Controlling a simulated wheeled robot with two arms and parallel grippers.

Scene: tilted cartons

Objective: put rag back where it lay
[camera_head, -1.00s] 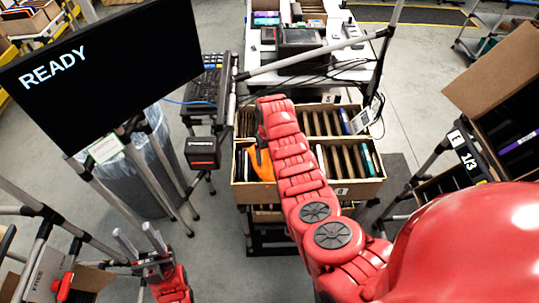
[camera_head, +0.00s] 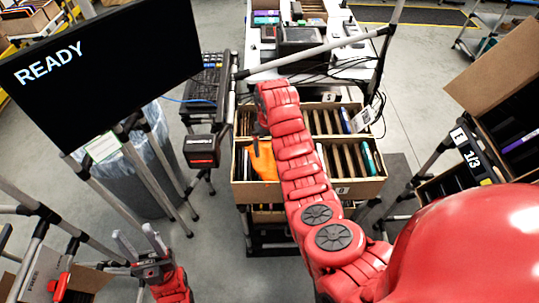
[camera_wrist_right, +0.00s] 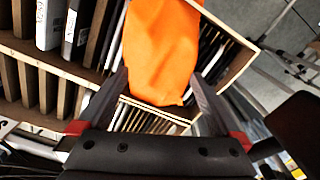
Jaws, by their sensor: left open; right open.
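The orange rag (camera_head: 263,161) lies over the front left part of the divided wooden carton (camera_head: 315,192), draped across its contents. In the right wrist view the rag (camera_wrist_right: 160,48) fills the upper middle, in front of my right gripper (camera_wrist_right: 158,78). That gripper is open, with one finger on each side of the rag in the picture; I cannot tell whether they touch it. In the head view my right arm mostly hides this gripper. My left gripper (camera_head: 137,238) is open and empty at the lower left, away from the carton.
Upright boards and cases fill the carton's slots. A black READY screen (camera_head: 95,70) and a dark scanner-like device (camera_head: 200,150) stand left of it. A white table (camera_head: 350,62) with equipment is behind. A tilted carton (camera_head: 495,75) stands at the right.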

